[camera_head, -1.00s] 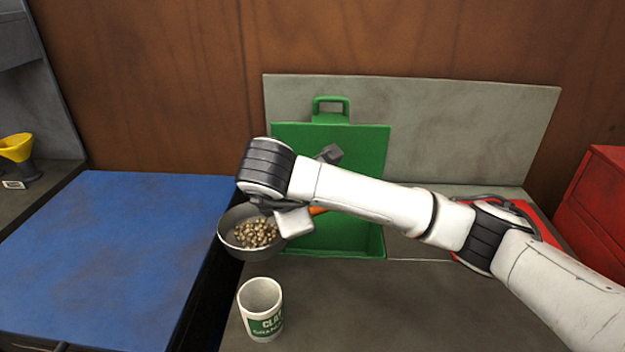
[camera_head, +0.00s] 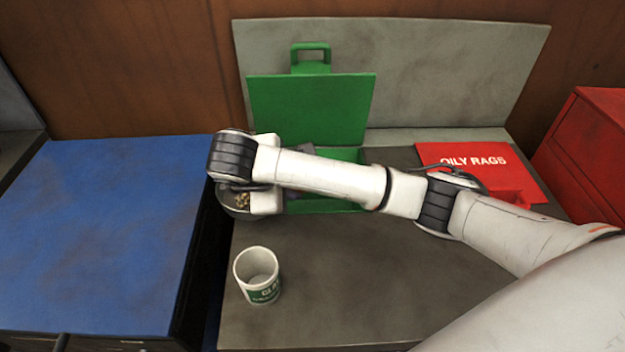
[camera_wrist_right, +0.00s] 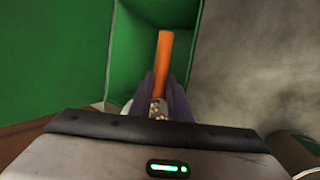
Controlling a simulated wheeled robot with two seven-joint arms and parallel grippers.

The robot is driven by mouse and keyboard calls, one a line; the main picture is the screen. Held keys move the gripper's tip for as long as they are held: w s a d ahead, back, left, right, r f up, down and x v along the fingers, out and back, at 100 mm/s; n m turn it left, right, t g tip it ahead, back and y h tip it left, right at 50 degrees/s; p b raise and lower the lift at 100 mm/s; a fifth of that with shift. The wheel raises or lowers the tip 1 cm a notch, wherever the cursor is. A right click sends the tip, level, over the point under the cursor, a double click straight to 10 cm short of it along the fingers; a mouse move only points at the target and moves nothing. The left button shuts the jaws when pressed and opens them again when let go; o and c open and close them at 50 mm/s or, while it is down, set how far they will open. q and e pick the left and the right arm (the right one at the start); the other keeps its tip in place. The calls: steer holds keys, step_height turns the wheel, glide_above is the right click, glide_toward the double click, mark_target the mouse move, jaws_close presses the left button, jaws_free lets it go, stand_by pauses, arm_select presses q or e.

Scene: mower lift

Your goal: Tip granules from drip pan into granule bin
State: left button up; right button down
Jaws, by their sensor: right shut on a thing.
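A white, cup-like bin (camera_head: 246,272) with a partly readable green label stands upright on the grey bench, nearer than the pan. Its visible inside looks empty. The pan is apart from it. My left gripper is not in view.
An open green box (camera_head: 310,105) stands behind my forearm. A red "OILY RAGS" lid (camera_head: 480,165) lies to the right, with a red cabinet (camera_head: 590,150) beyond. A blue-topped cart (camera_head: 95,235) is at left.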

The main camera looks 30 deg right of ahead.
steer(key=shift+d+f+y+p, duration=0.2)
steer(key=shift+d+y+p, duration=0.8)
steer(key=shift+p, duration=0.8)
steer(key=shift+w+d+f+y, duration=0.1)
steer(key=shift+d+f+y, duration=0.1)
steer(key=shift+d+y, duration=0.3)
steer(key=shift+w+d+f+m+g+y, duration=0.1)
steer(key=shift+d+f+m+g+y, duration=0.3)
steer(key=shift+d+f+y, duration=0.5)
steer(key=shift+d+y, duration=0.8)
steer(key=shift+d+m+y, duration=0.3)
steer(key=shift+y, duration=0.8)
steer(key=shift+d+f+m+y, duration=0.1)
steer(key=shift+m+y, duration=0.05)
steer(key=shift+y, duration=0.7)
steer(key=shift+f+m+y, duration=0.1)
steer(key=shift+m+y, duration=0.05)
steer(key=shift+y, duration=0.7)
steer(key=shift+w+d+f+y+b, duration=0.1)
steer(key=shift+d+y+b, duration=0.2)
steer(key=shift+y+b, duration=0.9)
steer(key=shift+d+y+b, duration=0.3)
steer(key=shift+b, duration=1.8)
